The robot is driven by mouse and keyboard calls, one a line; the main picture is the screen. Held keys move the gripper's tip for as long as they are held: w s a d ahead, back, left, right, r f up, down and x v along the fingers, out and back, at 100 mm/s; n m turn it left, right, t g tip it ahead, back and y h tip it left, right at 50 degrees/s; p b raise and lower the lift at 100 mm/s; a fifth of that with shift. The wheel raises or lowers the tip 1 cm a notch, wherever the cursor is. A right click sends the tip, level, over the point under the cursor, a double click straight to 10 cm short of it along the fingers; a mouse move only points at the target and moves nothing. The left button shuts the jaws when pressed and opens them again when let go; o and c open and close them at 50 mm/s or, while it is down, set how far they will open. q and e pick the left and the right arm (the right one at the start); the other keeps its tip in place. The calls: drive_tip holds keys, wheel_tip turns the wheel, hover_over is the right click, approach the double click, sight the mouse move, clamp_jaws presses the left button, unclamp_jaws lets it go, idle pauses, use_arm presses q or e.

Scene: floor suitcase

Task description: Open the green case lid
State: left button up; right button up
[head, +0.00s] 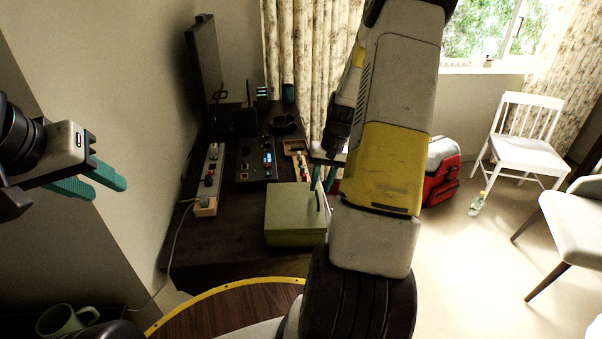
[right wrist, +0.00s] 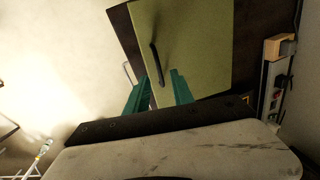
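The green case (head: 294,220) stands on the dark desk in the head view, with its lid down. The lid also fills the upper middle of the right wrist view (right wrist: 205,45), with a dark bar-like handle (right wrist: 157,62) on it. My right gripper (head: 323,178) is at the case's right side, partly hidden by my arm. My left gripper (head: 107,190) is open and empty at the far left, away from the case.
The desk (head: 225,235) also holds a power strip (head: 211,175), a black control panel (head: 256,160) and a monitor (head: 205,65). A red bag (head: 441,185), a bottle (head: 477,204) and a white chair (head: 527,135) stand on the floor at right. A mug (head: 66,320) is at lower left.

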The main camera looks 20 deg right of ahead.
drive_tip(key=shift+a+f, duration=0.15)
drive_tip(key=shift+f, duration=0.55)
clamp_jaws()
idle(1.0)
